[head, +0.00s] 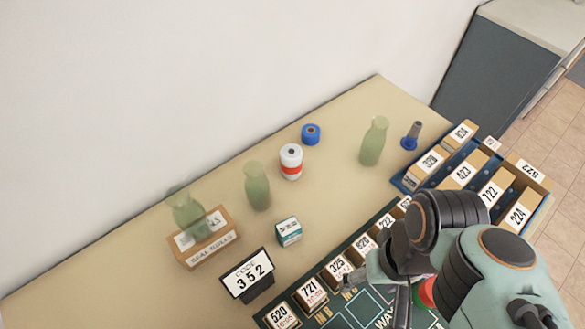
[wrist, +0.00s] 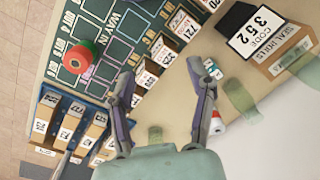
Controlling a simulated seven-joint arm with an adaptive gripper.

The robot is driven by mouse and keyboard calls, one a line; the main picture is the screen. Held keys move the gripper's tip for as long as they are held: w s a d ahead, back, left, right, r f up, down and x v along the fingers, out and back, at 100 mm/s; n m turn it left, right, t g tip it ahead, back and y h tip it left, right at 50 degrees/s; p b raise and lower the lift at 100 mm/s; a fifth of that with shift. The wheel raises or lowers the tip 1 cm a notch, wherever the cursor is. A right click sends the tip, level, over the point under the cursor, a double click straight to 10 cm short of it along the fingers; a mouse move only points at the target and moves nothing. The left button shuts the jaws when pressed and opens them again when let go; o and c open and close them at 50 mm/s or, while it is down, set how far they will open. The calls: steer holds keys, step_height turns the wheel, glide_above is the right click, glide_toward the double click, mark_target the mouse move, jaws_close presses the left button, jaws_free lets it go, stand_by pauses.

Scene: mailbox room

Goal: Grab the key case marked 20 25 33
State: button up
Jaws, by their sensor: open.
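No marking 20 25 33 is legible on any item. A small white and teal box (head: 288,231) stands on the table; its small print is unreadable, so I cannot tell if it is the key case. It also shows in the wrist view (wrist: 211,69), close to the right finger. My gripper (wrist: 162,72) is open and empty, its two fingers apart above the table. Between and beyond its tips lies a row of numbered boxes, including the 721 box (head: 310,292) and the 325 box (head: 340,268). In the head view my arm hides part of this row.
A CODE 352 sign (head: 248,273) stands by a SEAL ROLLS box (head: 206,240). Green vases (head: 257,186), a white-red spool (head: 291,162) and a blue roll (head: 311,134) stand behind. A blue tray (head: 408,180) holds numbered boxes. A red-green spool (wrist: 77,60) stands on the green mat (wrist: 105,22).

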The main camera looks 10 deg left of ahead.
stand_by(0.4)
steer(key=o, duration=0.6)
